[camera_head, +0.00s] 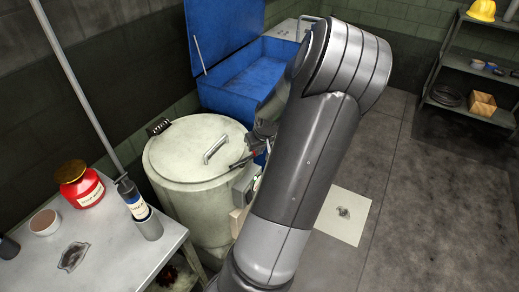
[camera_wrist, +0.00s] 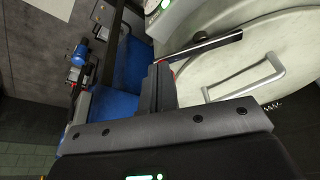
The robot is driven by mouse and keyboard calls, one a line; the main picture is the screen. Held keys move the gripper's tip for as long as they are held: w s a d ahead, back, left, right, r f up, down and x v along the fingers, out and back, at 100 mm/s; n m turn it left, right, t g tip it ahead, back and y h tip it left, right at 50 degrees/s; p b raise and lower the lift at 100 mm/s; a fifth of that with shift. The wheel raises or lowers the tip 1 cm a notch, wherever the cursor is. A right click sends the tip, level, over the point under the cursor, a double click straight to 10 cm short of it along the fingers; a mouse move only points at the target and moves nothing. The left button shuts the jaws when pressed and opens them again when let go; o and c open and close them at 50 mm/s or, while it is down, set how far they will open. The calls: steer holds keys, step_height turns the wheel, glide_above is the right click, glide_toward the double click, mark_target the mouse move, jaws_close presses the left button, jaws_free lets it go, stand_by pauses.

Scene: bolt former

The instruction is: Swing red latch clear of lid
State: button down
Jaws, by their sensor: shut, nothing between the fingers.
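The pale round drum lid (camera_head: 185,150) is down on its drum (camera_head: 195,200), with a bar handle (camera_head: 215,148) on top. The lid also shows at the right of the wrist view (camera_wrist: 290,45). The latch (camera_head: 241,160) is a thin bar, part red and part dark, lying over the lid's right edge. In the wrist view the latch (camera_wrist: 208,45) reaches over the lid, with red showing beside my fingers. My gripper (camera_wrist: 158,88) is shut and empty, close beside the latch's red part. I cannot tell whether they touch. My arm hides part of this area in the head view.
A blue open-lidded chest (camera_head: 225,80) stands behind the drum. A grey table (camera_head: 100,245) at the front left holds a red jar (camera_head: 88,193) and a bottle (camera_head: 133,198). A small grey box (camera_head: 243,185) is on the drum's right side.

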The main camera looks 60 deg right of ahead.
steer(key=shift+d, duration=0.1)
steer(key=shift+w+d+n+y, duration=0.3)
steer(key=shift+w+d+n, duration=0.25)
steer(key=shift+n, duration=0.45)
steer(key=shift+w+d+n+y, duration=0.3)
steer(key=shift+w+d+n, duration=0.15)
steer(key=shift+n, duration=0.55)
steer(key=s+a+r, duration=0.1)
steer(key=s+r, duration=0.6)
steer(key=r, duration=0.3)
steer(key=shift+a, duration=0.15)
steer(key=shift+w, duration=0.15)
